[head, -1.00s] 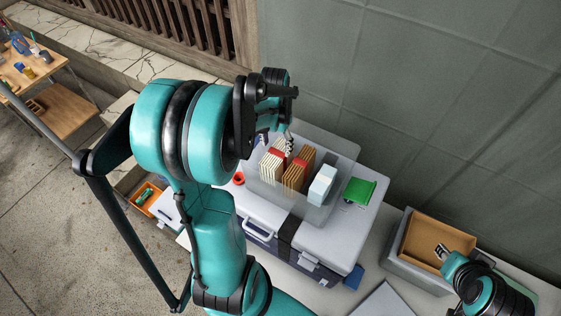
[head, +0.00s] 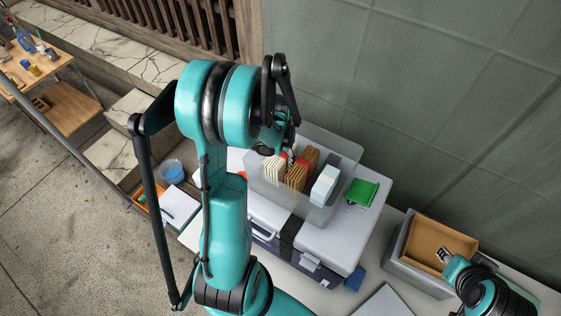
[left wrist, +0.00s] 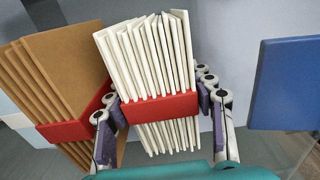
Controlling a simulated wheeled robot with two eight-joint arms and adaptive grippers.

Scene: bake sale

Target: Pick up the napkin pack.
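The napkin pack, a stack of white sheets with a red band, stands in a clear bin (head: 335,150) in the head view (head: 272,172). It also fills the middle of the left wrist view (left wrist: 152,80). My left gripper (left wrist: 163,140) is open, with one finger on each side of the pack near the band. The left finger is close to the pack and a small gap shows at the right finger; I cannot tell whether either touches. In the head view my left gripper (head: 284,148) is partly hidden by its own arm. My right gripper (head: 443,254) is over a brown-lined box, too small to read.
A brown stack with a red band (left wrist: 50,85) stands close beside the pack. A pale blue-white block (head: 325,184) is also in the bin. The bin sits on a grey case (head: 325,242). A green item (head: 361,192) lies to its right. A blue panel (left wrist: 284,85) shows at right in the wrist view.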

